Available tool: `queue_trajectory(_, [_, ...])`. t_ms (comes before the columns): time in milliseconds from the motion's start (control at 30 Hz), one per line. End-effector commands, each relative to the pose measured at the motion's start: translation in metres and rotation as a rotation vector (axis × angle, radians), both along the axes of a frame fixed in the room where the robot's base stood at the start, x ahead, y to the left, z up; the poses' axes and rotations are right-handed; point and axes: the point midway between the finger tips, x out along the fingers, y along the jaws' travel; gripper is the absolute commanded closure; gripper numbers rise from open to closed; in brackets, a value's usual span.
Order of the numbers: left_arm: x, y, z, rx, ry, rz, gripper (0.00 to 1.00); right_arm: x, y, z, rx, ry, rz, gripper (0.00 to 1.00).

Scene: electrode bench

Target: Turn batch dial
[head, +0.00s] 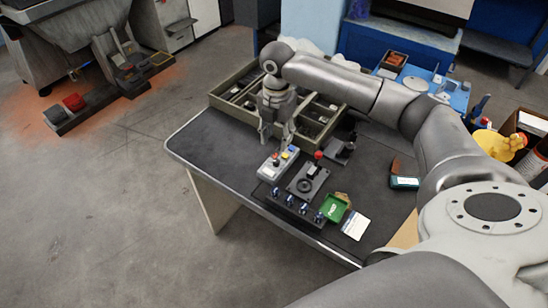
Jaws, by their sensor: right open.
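Several small blue-topped knobs (290,200) stand in a row along the front edge. My right gripper (277,137) points down with its fingers apart, just behind and above the control box, holding nothing. Its distance from the box is hard to tell. My left gripper is not in view.
A divided tray (225,101) stands behind my right gripper. A red-topped part (318,155), a green box (333,207), a white card (355,225) and a teal device (404,183) lie to the right. The bench's left part (210,140) is clear.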

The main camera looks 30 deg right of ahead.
Motion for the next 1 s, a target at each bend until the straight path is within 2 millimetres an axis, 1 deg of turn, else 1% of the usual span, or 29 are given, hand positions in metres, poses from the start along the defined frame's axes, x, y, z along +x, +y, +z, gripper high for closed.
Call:
queue_trajectory(300, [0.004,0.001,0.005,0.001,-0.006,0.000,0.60,0.000,0.000,-0.060,-0.002,0.001,0.000,0.60])
queue_trajectory(400, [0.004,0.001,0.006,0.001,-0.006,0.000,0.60,0.000,0.000,-0.075,-0.002,-0.001,0.001,0.60])
queue_trajectory(500, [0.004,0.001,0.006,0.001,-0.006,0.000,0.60,0.000,0.000,-0.087,-0.002,-0.002,-0.001,0.60])
queue_trajectory(700, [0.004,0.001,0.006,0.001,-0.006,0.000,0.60,0.001,0.000,-0.096,-0.002,-0.005,0.000,0.60])
queue_trajectory(900, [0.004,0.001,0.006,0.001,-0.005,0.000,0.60,0.001,0.000,-0.096,-0.002,-0.005,0.001,0.60])
queue_trajectory(933, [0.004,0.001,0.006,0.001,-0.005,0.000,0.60,0.001,0.000,-0.096,-0.002,-0.005,0.001,0.61])
queue_trajectory(1000, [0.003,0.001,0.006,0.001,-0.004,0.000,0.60,0.001,0.000,-0.096,-0.002,-0.005,0.001,0.70])
